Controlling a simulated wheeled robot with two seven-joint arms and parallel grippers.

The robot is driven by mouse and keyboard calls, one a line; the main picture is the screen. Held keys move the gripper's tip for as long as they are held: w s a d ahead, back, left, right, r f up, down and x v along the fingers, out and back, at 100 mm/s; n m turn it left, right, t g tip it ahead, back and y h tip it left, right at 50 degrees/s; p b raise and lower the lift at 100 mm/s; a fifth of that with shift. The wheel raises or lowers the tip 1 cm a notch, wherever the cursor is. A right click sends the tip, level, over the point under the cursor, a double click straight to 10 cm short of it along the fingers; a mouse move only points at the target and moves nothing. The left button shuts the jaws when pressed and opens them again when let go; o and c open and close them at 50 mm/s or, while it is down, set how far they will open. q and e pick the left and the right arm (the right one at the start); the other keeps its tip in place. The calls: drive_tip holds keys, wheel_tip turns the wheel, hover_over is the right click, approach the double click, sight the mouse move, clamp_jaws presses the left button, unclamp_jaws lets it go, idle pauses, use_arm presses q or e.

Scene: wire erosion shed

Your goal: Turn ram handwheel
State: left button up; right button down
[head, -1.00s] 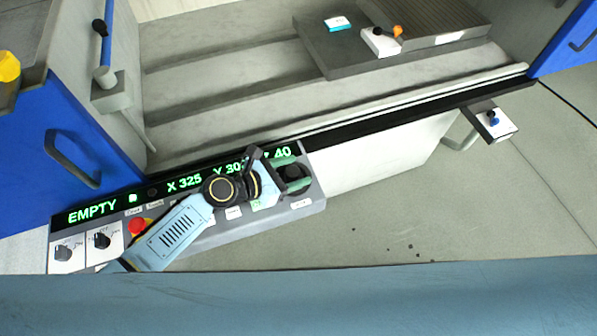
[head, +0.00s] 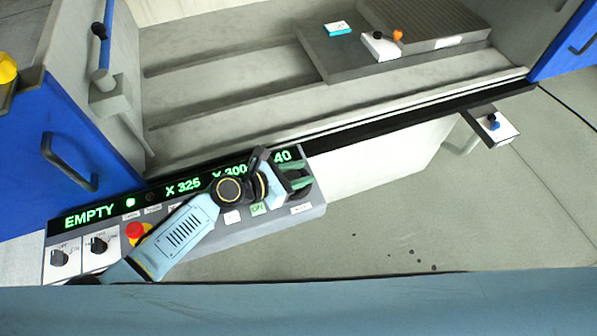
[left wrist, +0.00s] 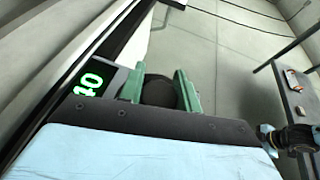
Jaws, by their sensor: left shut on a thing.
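The ram handwheel (head: 296,180) is a dark round knob at the right end of the grey control panel. My left gripper (head: 295,177) reaches over the panel from the left, its green fingers on either side of the knob. In the left wrist view the dark knob (left wrist: 158,92) sits between the two green fingers (left wrist: 160,90), which are shut on it. The gripper body hides part of the knob and part of the readout.
The control panel (head: 225,228) carries a green readout with EMPTY, X 325, Y 300 and 40, a red button (head: 135,231) and two rotary switches. Behind it is the grey machine bed (head: 230,95). A blue door (head: 75,140) stands at left. Floor right of the panel is clear.

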use_arm(q)
drive_tip(key=shift+s+f+m+g+h+b, duration=0.15)
drive_tip(key=shift+m+g+h+b, duration=0.1)
drive_tip(key=shift+m+g+b, duration=0.35)
drive_tip(key=shift+f+m+g+h+b, duration=0.15)
drive_tip(key=shift+m+g+h+b, duration=0.1)
drive_tip(key=shift+m+g+b, duration=0.35)
drive_tip(key=shift+s+m+g+b, duration=0.1)
drive_tip(key=shift+m+g+b, duration=0.45)
drive_tip(key=shift+m+g, duration=0.2)
drive_tip(key=shift+s+r+m+g+h+b, duration=0.1)
drive_tip(key=shift+s+m+g+h+b, duration=0.15)
drive_tip(key=shift+m+g, duration=0.5)
drive_tip(key=o, duration=1)
drive_tip(key=shift+w, duration=0.1)
drive_tip(key=shift+a+r, duration=0.3)
drive_tip(key=shift+a, duration=0.15)
drive_tip(key=p+v, duration=0.1)
drive_tip(key=v, duration=1.1)
drive_tip(key=shift+a, duration=0.2)
